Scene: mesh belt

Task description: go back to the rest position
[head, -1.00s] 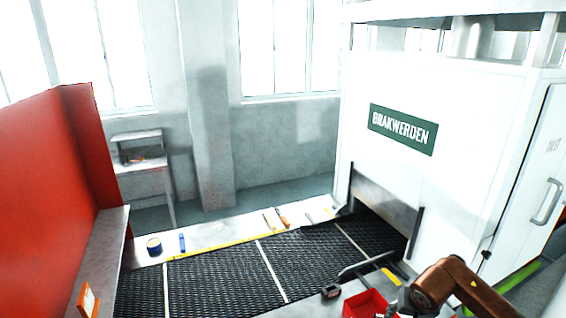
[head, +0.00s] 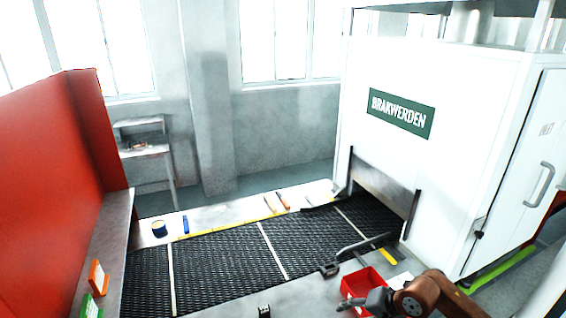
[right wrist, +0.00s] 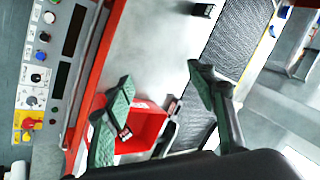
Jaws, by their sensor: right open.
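My right arm comes in at the lower right of the head view, with its gripper (head: 366,301) at the near side of the red bin (head: 375,277). In the right wrist view the two green-padded fingers of this gripper (right wrist: 161,77) stand wide apart, with nothing between them. The red bin (right wrist: 150,118) shows beyond and between the fingers there, partly covered by the left finger. I cannot tell how high the gripper is above the bin. My left gripper is in neither view.
The dark mesh belt (head: 225,262) runs into the white oven (head: 450,150). A black item (head: 264,311) lies on the near ledge. A blue tape roll (head: 159,229) and tools (head: 277,202) lie along the far ledge. A red panel (head: 55,190) stands left. A control panel (right wrist: 50,70) shows in the wrist view.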

